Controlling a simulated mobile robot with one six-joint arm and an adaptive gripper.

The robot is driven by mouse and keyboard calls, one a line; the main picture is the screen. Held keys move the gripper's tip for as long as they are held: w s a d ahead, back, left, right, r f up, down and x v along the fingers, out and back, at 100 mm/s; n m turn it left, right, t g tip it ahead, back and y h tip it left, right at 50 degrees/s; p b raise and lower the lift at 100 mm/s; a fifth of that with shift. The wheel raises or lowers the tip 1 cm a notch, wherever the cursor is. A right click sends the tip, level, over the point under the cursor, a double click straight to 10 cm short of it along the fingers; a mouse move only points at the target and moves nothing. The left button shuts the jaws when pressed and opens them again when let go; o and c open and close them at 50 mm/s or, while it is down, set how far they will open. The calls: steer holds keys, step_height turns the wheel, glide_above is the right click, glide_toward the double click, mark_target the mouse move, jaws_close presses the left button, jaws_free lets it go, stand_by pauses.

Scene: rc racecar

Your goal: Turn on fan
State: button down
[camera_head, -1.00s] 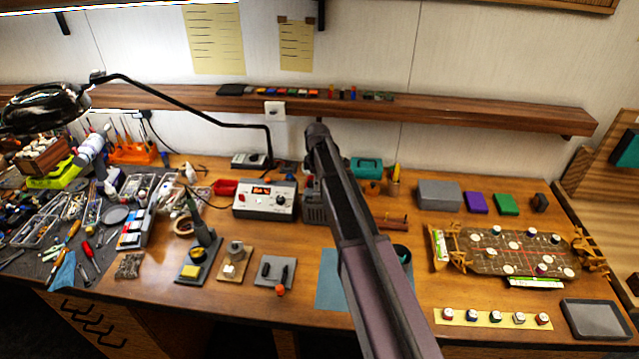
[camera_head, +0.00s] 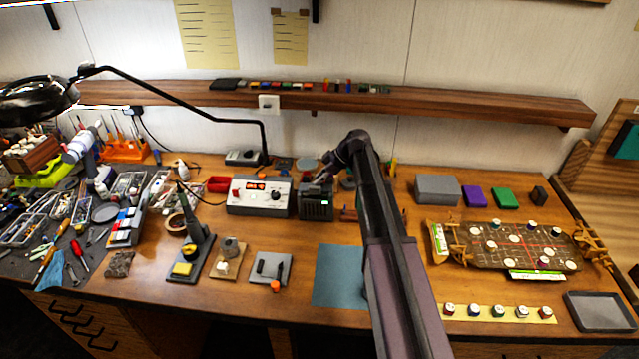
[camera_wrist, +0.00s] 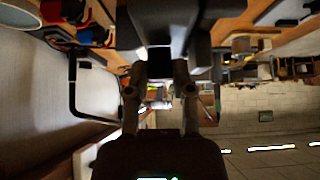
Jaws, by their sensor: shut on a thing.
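The fan appears to be the dark boxy unit (camera_head: 316,208) with a grilled front, standing at the back of the bench just right of the white control box. My gripper (camera_head: 319,184) is at its top, reached from the right. In the wrist view my gripper (camera_wrist: 162,64) has its two fingers against a dark block (camera_wrist: 165,22), which seems to be part of this unit. The fingers are closed on it. The exact part between the fingertips, and any switch, is too dark and hidden to tell.
A white control box (camera_head: 259,196) with a lit red display stands close on the left. A soldering stand (camera_head: 190,250) is front left. A blue mat (camera_head: 338,275) lies in front, partly behind my arm. A wooden shelf (camera_head: 450,107) runs above. A game board (camera_head: 515,247) is at right.

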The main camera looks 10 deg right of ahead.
steer(key=shift+s+d+f+y+b, duration=0.1)
steer(key=shift+d+f+y+b, duration=0.1)
steer(key=shift+y+b, duration=0.6)
steer(key=shift+t, duration=0.3)
steer(key=shift+d+r+y, duration=0.1)
steer(key=shift+y, duration=0.2)
steer(key=c, duration=0.8)
jaws_free()
steer(key=shift+o, duration=0.2)
steer(key=shift+r, duration=0.15)
